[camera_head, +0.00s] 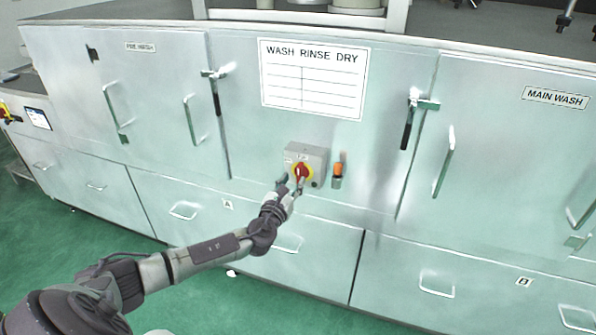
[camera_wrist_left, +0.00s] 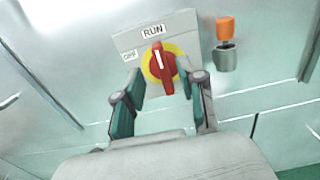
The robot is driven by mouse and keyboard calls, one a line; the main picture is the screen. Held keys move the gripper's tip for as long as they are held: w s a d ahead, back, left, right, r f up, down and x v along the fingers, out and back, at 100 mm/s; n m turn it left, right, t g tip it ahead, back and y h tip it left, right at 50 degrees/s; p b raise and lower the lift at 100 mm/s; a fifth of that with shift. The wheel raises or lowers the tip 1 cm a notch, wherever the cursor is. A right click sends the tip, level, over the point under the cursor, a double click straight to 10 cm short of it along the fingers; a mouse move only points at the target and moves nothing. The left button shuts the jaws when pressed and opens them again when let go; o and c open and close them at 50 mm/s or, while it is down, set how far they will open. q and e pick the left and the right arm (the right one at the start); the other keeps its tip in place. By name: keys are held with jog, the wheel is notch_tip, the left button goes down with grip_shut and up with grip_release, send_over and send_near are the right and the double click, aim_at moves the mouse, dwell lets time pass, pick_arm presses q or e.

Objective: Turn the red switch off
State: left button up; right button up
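The red switch (camera_head: 302,173) is a rotary knob on a yellow disc, on a grey box (camera_head: 318,157) fixed to the metal cabinet front. In the left wrist view the red switch (camera_wrist_left: 162,66) has its white mark pointing up towards the RUN label (camera_wrist_left: 152,31). The OFF label (camera_wrist_left: 129,56) is to the left of it. My left gripper (camera_head: 291,184) is open just in front of the box. In the left wrist view its fingers (camera_wrist_left: 165,98) stand either side of the knob's lower end, with gaps visible. My right gripper is not in view.
An orange-topped item (camera_head: 338,170) in a grey holder sits right of the switch box. Black latch handles (camera_head: 215,95) and (camera_head: 407,125) flank the centre panel. Door handles and drawer pulls stick out from the cabinet. A WASH RINSE DRY sign (camera_head: 313,80) is above.

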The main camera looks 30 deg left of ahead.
aim_at(298, 173)
pick_arm(q)
jog(key=x, duration=0.5)
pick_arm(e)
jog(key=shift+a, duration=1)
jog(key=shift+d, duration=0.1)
pick_arm(q)
grip_shut()
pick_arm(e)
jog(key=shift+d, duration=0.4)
